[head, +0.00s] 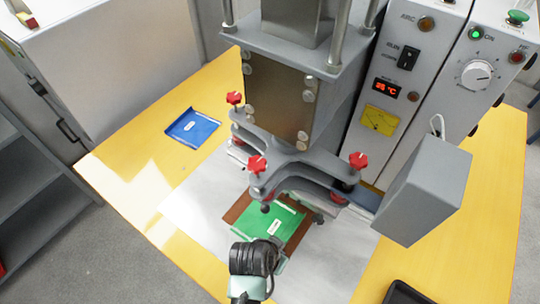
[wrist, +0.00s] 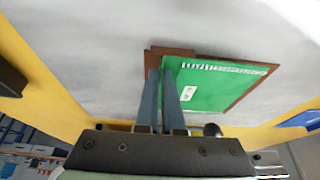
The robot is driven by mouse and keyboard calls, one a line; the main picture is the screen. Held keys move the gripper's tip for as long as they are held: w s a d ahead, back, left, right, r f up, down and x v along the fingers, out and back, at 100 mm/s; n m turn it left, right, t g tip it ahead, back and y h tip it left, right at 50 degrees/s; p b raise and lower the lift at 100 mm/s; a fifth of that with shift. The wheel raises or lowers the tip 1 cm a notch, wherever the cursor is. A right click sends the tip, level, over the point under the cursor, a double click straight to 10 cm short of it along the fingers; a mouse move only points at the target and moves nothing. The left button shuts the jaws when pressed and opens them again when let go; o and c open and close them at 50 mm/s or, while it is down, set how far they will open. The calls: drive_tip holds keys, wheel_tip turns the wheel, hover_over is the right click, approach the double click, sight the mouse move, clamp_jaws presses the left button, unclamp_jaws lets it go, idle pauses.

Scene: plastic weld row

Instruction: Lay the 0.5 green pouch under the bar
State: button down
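The green pouch (head: 275,232) lies on a brown mat (head: 237,212) below the front of the press head. A small white label sits on the pouch, too small to read. It also shows in the wrist view (wrist: 215,90), with a pale strip along its far edge. My gripper (head: 272,243) is at the pouch's near edge. In the wrist view its two fingers (wrist: 161,70) are close together with a narrow gap, overlapping the pouch's left edge. Whether they pinch the pouch is unclear. The bar itself is largely hidden by the grey press frame (head: 290,165).
A blue pouch (head: 192,127) with a white label lies on the yellow table (head: 150,115) at the left. Red knobs (head: 257,164) stand out on the press frame above the pouch. A grey box (head: 425,190) juts out at right. A black tray (head: 405,294) is at front right.

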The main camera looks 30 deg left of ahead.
sight(286, 241)
drive_tip(key=w+b, duration=0.2)
drive_tip(key=w, duration=0.2)
drive_tip(key=shift+w+f, duration=0.15)
drive_tip(key=shift+f+b, duration=0.6)
drive_tip(key=shift+f, duration=0.4)
drive_tip(key=shift+s+p, duration=0.35)
drive_tip(key=shift+p, duration=0.05)
drive_tip(key=shift+f+p, duration=0.1)
drive_tip(key=shift+p, duration=0.3)
idle(1.0)
drive_tip(key=c, duration=1)
unclamp_jaws()
drive_tip(key=shift+o, duration=0.2)
drive_tip(key=shift+r+p, duration=1.65)
drive_tip(key=shift+p, duration=0.25)
